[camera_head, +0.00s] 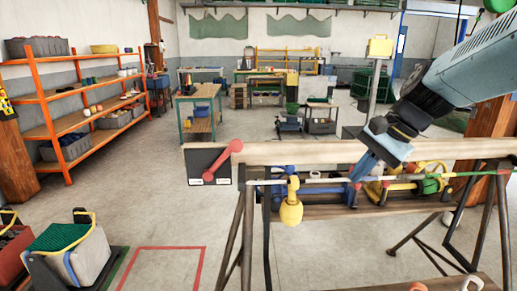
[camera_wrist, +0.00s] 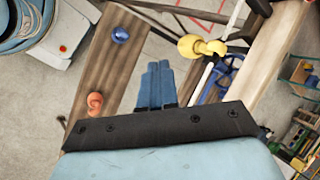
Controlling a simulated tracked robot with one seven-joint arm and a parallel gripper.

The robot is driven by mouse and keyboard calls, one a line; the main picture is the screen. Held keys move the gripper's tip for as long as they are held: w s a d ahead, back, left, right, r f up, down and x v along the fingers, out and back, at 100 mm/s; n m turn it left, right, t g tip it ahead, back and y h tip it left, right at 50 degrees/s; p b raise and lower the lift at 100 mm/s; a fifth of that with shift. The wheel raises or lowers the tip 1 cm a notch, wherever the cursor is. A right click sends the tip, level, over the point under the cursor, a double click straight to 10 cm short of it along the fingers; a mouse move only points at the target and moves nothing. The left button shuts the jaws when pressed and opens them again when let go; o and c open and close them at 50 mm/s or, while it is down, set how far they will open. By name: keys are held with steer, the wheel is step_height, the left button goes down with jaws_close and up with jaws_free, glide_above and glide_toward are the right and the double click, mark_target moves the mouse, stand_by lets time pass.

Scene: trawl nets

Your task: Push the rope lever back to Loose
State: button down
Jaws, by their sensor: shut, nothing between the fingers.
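The rope lever (camera_head: 222,162) is a red bar with a round knob at its upper right end. It is mounted on a dark plate (camera_head: 196,162) with white labels at the left end of the wooden beam. The label text is too small to read. The lever tilts up to the right. My gripper (camera_head: 359,178) is shut and empty, pointing down at the beam's right half, well to the right of the lever. In the wrist view my shut blue fingers (camera_wrist: 157,70) are over the bench, and the lever cannot be made out there.
A rope (camera_head: 330,181) runs along the bench below the beam (camera_head: 290,152). A yellow float (camera_head: 291,212) hangs near the lever. Blue, yellow and green parts crowd the bench by my gripper. A grey bin (camera_head: 80,262) stands at lower left.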

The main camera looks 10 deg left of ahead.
steer(key=w+a+f+m+g+y, duration=0.1)
steer(key=w+a+m+y, duration=0.3)
steer(key=w, duration=0.4)
steer(key=w+a+m+g+y, duration=0.2)
steer(key=w+a+m+y, duration=0.2)
steer(key=w+a, duration=0.5)
steer(key=shift+w+f+m+y, duration=0.2)
steer(key=shift+f+m+y, duration=0.2)
steer(key=shift+m, duration=0.6)
steer(key=shift+a, duration=0.2)
steer(key=shift+a+r+x, duration=0.15)
steer(key=shift+r+x, duration=0.3)
steer(key=shift+x, duration=1.65)
steer(key=shift+a+r+x, duration=0.15)
steer(key=shift+r+x, duration=0.3)
steer(key=shift+x, duration=1.65)
steer(key=shift+a+r+x, duration=0.15)
steer(key=shift+r+x, duration=0.35)
steer(key=shift+x, duration=1.6)
